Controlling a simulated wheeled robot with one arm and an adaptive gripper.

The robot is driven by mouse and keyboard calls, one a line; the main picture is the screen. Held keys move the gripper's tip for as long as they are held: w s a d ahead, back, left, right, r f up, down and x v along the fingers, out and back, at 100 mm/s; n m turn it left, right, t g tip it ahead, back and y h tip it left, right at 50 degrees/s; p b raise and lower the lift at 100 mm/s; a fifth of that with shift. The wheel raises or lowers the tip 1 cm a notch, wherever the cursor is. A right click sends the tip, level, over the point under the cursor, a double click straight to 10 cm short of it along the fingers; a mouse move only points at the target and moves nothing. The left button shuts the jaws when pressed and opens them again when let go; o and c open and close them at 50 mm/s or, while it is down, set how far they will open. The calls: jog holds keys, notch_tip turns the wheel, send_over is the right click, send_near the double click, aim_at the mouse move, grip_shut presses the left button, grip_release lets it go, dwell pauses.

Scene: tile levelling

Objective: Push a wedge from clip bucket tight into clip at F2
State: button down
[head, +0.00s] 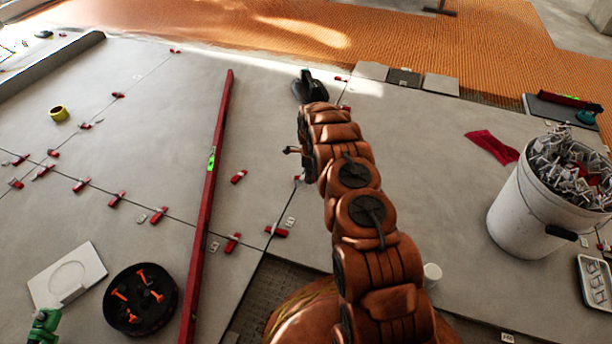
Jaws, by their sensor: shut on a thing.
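My gripper (309,86) is at the far end of my outstretched arm, low over the grey tiles near the upper middle. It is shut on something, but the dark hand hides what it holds. A red wedge in a clip (341,79) shows just right of the gripper. Other red wedges sit in clips along the tile joints, such as one wedge (276,231) left of my arm and another wedge (233,243). The white clip bucket (515,205) stands at the right, full of pale clips with some red among them. I cannot read which tag marks F2.
A long red level (209,160) lies across the tiles left of my arm. A black round tray (127,318) with orange pieces, a white board (88,262) and yellow tape (59,113) lie left. A red cloth (491,146) lies by the bucket. Orange matting (440,40) covers the back.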

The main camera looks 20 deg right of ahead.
aim_at(304, 180)
jog(key=shift+s+d+f+b, duration=0.1)
jog(key=shift+s+d+b, duration=0.2)
jog(key=shift+s+d, duration=0.7)
jog(key=shift+w+a+f+p, duration=0.1)
jog(key=shift+f+p, duration=0.25)
jog(key=shift+f, duration=1.4)
jog(key=shift+f+p, duration=0.15)
jog(key=shift+p, duration=0.15)
jog(key=shift+w+a, duration=1.7)
jog(key=shift+w, duration=0.2)
dwell(1.0)
jog(key=c, duration=0.9)
grip_release()
jog(key=shift+c, duration=0.2)
jog(key=shift+s, duration=0.1)
